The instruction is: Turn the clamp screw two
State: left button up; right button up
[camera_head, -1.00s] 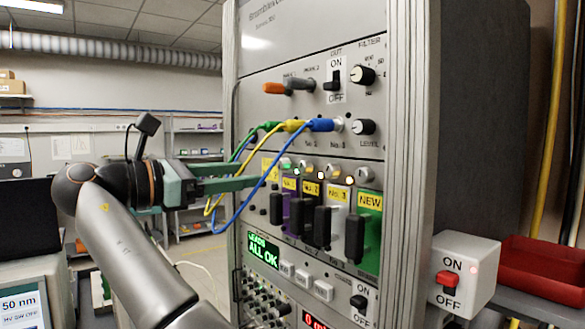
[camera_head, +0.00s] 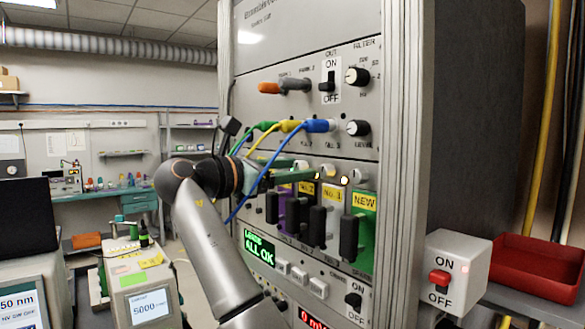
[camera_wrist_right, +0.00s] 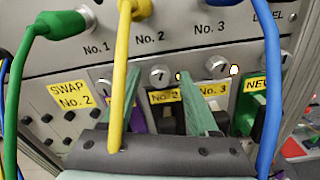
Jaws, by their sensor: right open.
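Clamp screw two (camera_wrist_right: 160,75) is a small silver slotted screw above the yellow No. 2 label (camera_wrist_right: 165,97). In the right wrist view it lies between the two green fingertips of my right gripper (camera_wrist_right: 160,73). The fingers are open, and contact with the screw cannot be made out. In the head view my right gripper (camera_head: 302,173) reaches in from the left in front of the module row and partly covers it. My left gripper is not in view.
Green (camera_wrist_right: 48,28), yellow (camera_wrist_right: 119,70) and blue (camera_wrist_right: 269,95) cables hang from the panel above. The yellow one passes close in front of one finger. Black module handles (camera_head: 318,225) stick out below. A switch box (camera_head: 458,272) and red tray (camera_head: 537,267) are at right.

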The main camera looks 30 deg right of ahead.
jog(key=shift+c, duration=0.3)
grip_shut()
